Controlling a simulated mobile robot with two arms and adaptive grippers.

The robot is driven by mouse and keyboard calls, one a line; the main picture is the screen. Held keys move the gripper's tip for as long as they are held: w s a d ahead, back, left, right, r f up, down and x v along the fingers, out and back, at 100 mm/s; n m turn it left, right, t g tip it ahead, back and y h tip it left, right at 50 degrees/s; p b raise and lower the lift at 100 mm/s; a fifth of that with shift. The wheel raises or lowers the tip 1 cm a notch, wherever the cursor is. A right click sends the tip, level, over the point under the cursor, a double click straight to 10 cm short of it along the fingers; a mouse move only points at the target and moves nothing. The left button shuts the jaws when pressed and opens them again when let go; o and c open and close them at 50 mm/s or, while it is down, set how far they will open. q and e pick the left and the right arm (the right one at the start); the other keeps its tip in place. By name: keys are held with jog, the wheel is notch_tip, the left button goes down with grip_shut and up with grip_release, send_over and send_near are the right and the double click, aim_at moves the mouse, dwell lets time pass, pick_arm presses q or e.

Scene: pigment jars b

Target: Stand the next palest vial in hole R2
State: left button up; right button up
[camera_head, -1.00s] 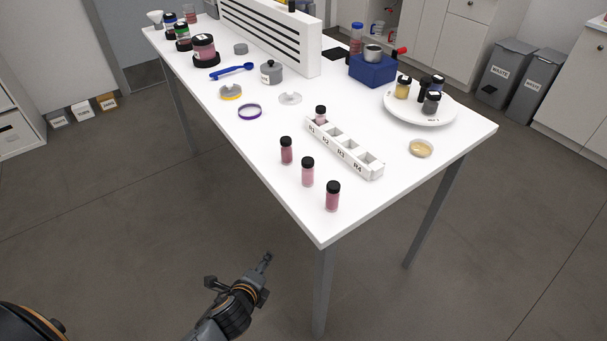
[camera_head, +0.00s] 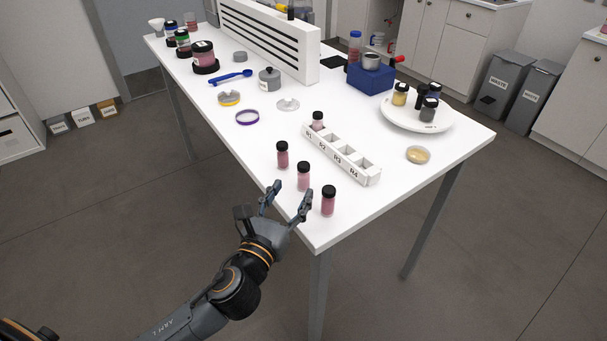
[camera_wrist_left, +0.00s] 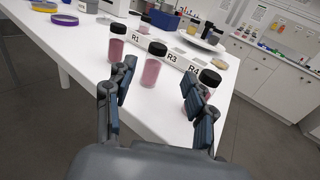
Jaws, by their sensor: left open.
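Three pink vials with black caps stand upright on the table near its front edge: a darker left vial (camera_head: 282,157), a paler middle vial (camera_head: 303,179) and a right vial (camera_head: 328,204). The white rack (camera_head: 371,181) has holes labelled R1 to R4. A capped vial (camera_head: 318,122) stands in R1; R2, R3 and R4 look empty. My left gripper (camera_head: 289,194) is open and empty at the table edge, just short of the middle vial. In the left wrist view, the middle vial (camera_wrist_left: 151,72) shows between the open fingers, and one finger partly hides the right vial (camera_wrist_left: 208,80).
A white plate (camera_head: 418,128) with several small jars stands right of the rack, near a shallow dish (camera_head: 418,155). The table between vials and rack is clear.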

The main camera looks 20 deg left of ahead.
aim_at(301, 172)
pick_arm(q)
jog(key=w, duration=0.3)
jog(key=shift+w+d, duration=0.15)
jog(key=shift+w, duration=0.15)
jog(key=shift+w+r+p, duration=0.1)
jog(key=shift+w+p, duration=0.2)
jog(key=shift+w, duration=0.3)
jog(key=w, duration=0.4)
jog(key=shift+w+p, duration=0.15)
jog(key=shift+p, duration=0.15)
jog(key=shift+c, duration=0.4)
grip_shut()
